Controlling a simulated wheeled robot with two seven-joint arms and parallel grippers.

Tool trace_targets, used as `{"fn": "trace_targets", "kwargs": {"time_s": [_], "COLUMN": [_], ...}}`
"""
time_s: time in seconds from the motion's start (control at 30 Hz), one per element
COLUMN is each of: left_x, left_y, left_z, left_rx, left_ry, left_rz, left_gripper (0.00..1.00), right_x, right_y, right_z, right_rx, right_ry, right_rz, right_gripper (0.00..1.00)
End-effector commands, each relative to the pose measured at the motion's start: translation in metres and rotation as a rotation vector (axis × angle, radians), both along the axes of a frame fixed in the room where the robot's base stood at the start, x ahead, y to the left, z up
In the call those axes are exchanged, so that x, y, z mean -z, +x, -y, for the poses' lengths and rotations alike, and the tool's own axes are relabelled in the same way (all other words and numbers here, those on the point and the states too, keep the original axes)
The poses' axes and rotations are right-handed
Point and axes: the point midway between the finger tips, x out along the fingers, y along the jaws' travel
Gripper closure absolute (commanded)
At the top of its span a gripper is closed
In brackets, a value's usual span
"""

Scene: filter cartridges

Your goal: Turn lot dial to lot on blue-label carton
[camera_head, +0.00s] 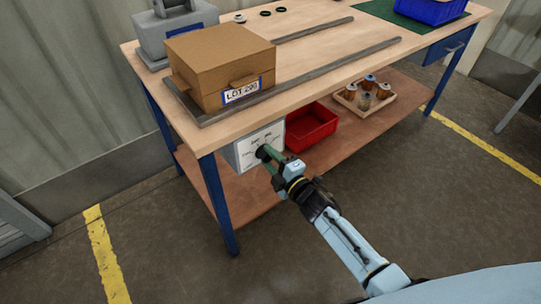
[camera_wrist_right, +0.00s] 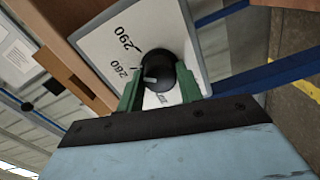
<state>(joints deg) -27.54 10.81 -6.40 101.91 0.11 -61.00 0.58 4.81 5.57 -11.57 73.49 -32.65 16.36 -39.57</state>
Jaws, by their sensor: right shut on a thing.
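The brown carton (camera_head: 215,62) sits on the bench with a blue-edged white label (camera_head: 241,92). The label reads LOT and a number, perhaps 290 or 280, too small to be sure. Below the bench top hangs a white dial plate (camera_head: 246,152) with a black knob (camera_wrist_right: 161,72). My right gripper (camera_head: 268,160) is shut on the knob, its green fingers on either side of it in the right wrist view (camera_wrist_right: 160,88). The plate shows 290 and, lower left, what looks like 280 or 260. The knob's pale mark lies on its lower left; lower numbers are partly hidden. My left gripper is not seen.
A wooden bench top (camera_head: 330,52) with metal rails stands over a lower shelf. A red bin (camera_head: 311,126) and a tray of cartridges (camera_head: 364,98) are on that shelf. A blue bench leg (camera_head: 218,205) stands left of the dial. The floor in front is clear.

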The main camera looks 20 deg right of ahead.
Motion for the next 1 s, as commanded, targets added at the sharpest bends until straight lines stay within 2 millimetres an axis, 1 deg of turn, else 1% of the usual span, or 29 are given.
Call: {"fn": "trace_targets", "kwargs": {"time_s": [0.33, 0.5, 0.73, 1.0], "left_x": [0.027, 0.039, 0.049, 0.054], "left_y": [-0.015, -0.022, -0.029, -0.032], "left_z": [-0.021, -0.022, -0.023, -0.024], "left_rx": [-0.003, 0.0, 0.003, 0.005], "left_ry": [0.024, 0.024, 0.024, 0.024], "left_rz": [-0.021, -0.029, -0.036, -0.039], "left_gripper": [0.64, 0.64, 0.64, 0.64], "right_x": [-0.001, 0.0, 0.0, 0.0], "right_y": [0.0, 0.0, 0.0, 0.0], "right_z": [0.0, 0.0, 0.0, 0.0], "right_rx": [0.0, 0.0, 0.0, -0.001], "right_ry": [0.29, 0.402, 0.501, 0.548], "right_rz": [-0.107, -0.148, -0.184, -0.2], "right_gripper": [0.87, 0.87, 0.87, 0.87]}}
